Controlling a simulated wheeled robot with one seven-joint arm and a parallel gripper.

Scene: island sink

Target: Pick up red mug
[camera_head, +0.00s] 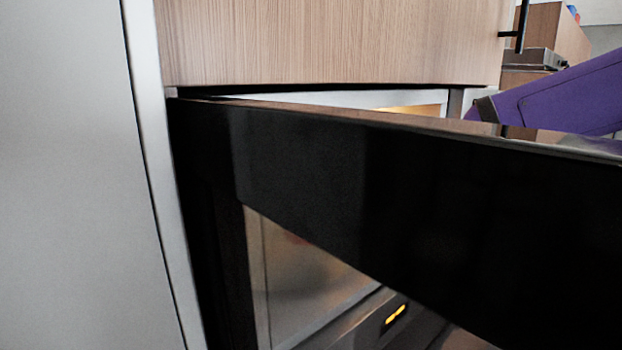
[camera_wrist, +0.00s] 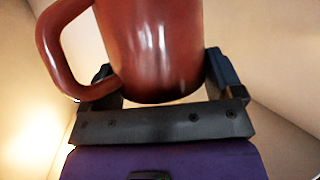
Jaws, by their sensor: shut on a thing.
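The red mug (camera_wrist: 150,50) fills the upper middle of the wrist view, glossy, with its handle (camera_wrist: 62,55) to the left. My gripper (camera_wrist: 165,85) is shut on the mug's body, with one dark finger on each side of it. The mug's top is cut off by the picture's upper edge. In the head view the mug and my gripper are hidden; only my purple arm (camera_head: 560,98) shows at the right, partly behind a dark door.
The open black-framed door (camera_head: 400,190) crosses the head view close to the camera. A wood-grain cabinet front (camera_head: 330,45) is above it, and a grey panel (camera_head: 70,170) stands at the left. Pale walls (camera_wrist: 270,50) with a warm glow surround the mug in the wrist view.

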